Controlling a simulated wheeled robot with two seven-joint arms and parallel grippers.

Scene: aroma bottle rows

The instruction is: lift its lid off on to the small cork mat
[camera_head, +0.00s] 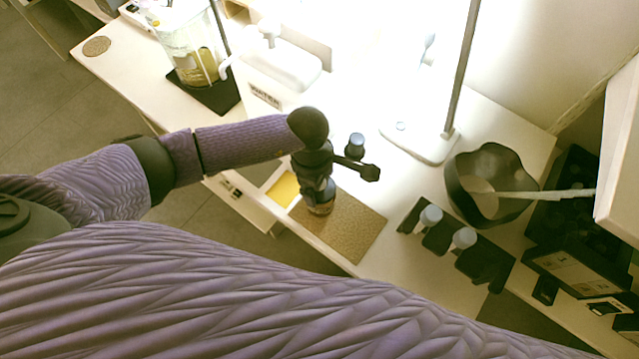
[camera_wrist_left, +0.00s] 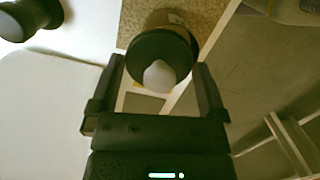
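A jar (camera_head: 321,208) stands on the large cork mat (camera_head: 349,228), mostly covered by my left gripper (camera_head: 318,196) in the head view. In the left wrist view its dark round lid (camera_wrist_left: 137,52) with a pale knob (camera_wrist_left: 159,76) faces the camera. My left gripper (camera_wrist_left: 157,75) is open there, one finger on each side of the lid's near edge. I cannot tell whether the fingers touch it. A small round cork mat (camera_head: 97,46) lies bare at the table's far left corner. My right gripper is outside both views.
A dark bottle (camera_head: 356,146) stands close behind the left gripper. A black holder (camera_head: 437,238) with pale-topped bottles and a dark bowl (camera_head: 462,167) stand to the right.

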